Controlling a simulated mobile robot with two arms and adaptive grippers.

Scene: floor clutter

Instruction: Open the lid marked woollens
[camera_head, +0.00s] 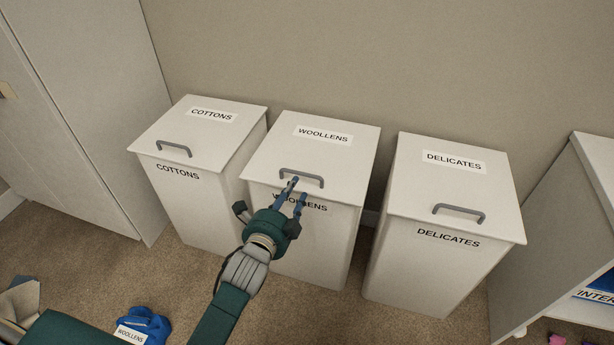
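The woollens bin (320,225) is a white box in the middle of three, with a flat lid (345,160) labelled WOOLLENS. The lid lies shut. A grey bar handle (312,178) sits near its front edge. My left gripper (298,187) is at the front of this bin, its blue fingers apart with a gap between them. The fingertips overlap the left part of the handle in the picture; I cannot tell if they touch it. The fingers partly cover the WOOLLENS label on the bin's front. My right gripper is not in view.
The cottons bin (205,195) stands to the left and the delicates bin (430,265) to the right, both shut. A blue cloth labelled WOOLLENS (148,322) lies on the carpet. A tall cabinet (85,100) is at left, a white shelf unit (545,235) at right.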

